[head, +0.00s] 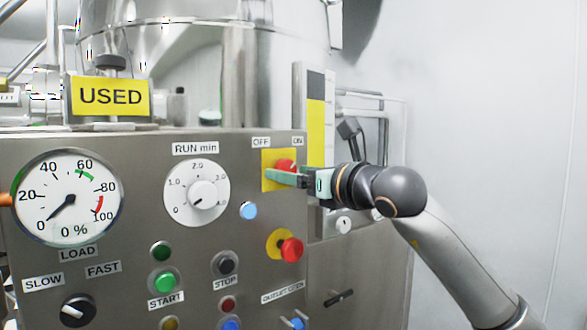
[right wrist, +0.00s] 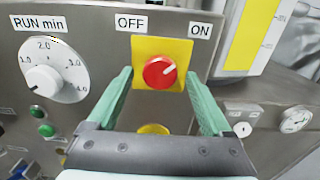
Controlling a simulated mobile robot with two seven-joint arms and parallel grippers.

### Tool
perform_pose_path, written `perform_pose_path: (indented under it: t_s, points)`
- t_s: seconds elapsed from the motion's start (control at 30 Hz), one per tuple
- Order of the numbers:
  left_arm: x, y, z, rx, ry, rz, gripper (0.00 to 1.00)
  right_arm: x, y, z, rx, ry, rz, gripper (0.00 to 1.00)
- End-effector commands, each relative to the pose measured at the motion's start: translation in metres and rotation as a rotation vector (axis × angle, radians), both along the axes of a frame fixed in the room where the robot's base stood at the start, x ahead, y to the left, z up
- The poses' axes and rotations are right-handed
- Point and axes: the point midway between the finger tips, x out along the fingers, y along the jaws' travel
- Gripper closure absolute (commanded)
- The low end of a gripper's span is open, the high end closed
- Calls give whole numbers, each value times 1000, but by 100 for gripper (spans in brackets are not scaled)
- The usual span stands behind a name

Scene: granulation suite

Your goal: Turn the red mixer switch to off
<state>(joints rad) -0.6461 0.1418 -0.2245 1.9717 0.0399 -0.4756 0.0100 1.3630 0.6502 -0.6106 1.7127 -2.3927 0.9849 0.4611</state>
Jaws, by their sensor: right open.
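The red mixer switch (head: 285,166) is a round knob on a yellow square plate on the steel panel, under OFF and ON labels. In the right wrist view the red knob (right wrist: 157,74) has a white mark pointing up and right, toward the ON label (right wrist: 200,30). The OFF label (right wrist: 130,23) is at its upper left. My right gripper (head: 284,176) is in front of the switch, partly covering it in the head view. Its pale green fingers (right wrist: 158,80) are open, one on each side of the knob, with visible gaps. My left gripper is not seen.
A red emergency-type button (head: 291,250) sits below the switch. A RUN min dial (head: 203,194), a blue lamp (head: 248,211) and a load gauge (head: 68,197) are to the left. A yellow USED sign (head: 110,96) stands above. Free room lies right of my right arm.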

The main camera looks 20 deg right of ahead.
Motion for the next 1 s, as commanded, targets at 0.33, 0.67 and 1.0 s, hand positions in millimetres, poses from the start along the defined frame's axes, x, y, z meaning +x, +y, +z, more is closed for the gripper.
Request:
perform_pose_path:
  t_s: [0.33, 0.67, 1.0]
  points:
    - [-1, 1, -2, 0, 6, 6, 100, 3, 1, 0, 0, 0, 1, 18]
    - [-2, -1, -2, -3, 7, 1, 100, 3, 1, 0, 0, 0, 1, 55]
    - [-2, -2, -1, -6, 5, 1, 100, 3, 1, 0, 1, 0, 1, 93]
